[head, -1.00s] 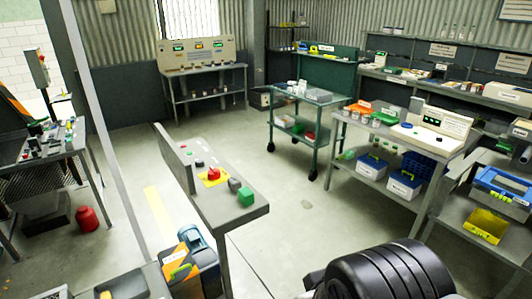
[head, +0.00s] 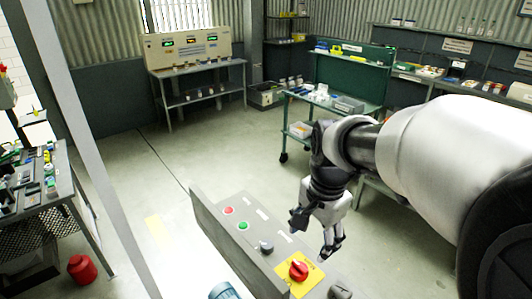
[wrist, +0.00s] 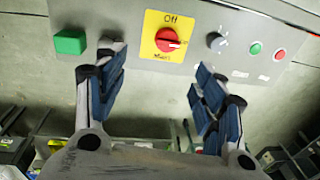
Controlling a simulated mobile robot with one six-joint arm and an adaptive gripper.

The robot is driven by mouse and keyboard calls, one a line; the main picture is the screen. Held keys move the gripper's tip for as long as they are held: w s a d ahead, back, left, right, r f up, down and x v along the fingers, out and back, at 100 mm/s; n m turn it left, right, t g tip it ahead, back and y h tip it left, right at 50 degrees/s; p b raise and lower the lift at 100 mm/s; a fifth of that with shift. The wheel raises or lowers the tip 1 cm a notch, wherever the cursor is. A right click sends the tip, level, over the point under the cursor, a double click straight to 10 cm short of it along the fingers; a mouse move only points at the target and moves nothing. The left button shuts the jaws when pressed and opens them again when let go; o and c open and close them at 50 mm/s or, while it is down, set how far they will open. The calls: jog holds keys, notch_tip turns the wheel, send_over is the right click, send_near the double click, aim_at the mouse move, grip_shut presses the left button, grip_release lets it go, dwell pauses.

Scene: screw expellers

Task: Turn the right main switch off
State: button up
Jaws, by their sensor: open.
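The main switch (head: 299,269) is a red rotary knob on a yellow plate (head: 306,284), set in a grey panel (head: 262,262). In the wrist view the knob (wrist: 168,38) has "Off" printed above it, and its pale mark points to the right, slightly down. My gripper (head: 331,246) hangs beside and above the panel in the head view, apart from the knob. In the wrist view my gripper (wrist: 160,92) is open and empty, its fingers spread to either side below the yellow plate. No second main switch shows.
A dark grey knob (wrist: 215,40), a green button (wrist: 255,48) and a red button (wrist: 280,54) sit to the right of the switch in the wrist view. A green block (wrist: 70,42) is to its left. A workbench (head: 38,205) stands left, with a red canister (head: 82,268) on the floor.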

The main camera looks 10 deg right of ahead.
aim_at(300, 267)
jog(key=w+f+b, duration=0.1)
jog(key=f, duration=0.5)
jog(key=w+f+m+b, duration=0.1)
jog(key=f+b, duration=0.1)
jog(key=f, duration=0.4)
jog(key=w+f+m+b, duration=0.1)
jog(key=w+f+b, duration=0.1)
jog(key=f, duration=0.4)
jog(key=shift+a+f, duration=0.1)
jog(key=shift+a, duration=0.2)
jog(key=shift+c, duration=0.5)
jog(key=c, duration=1)
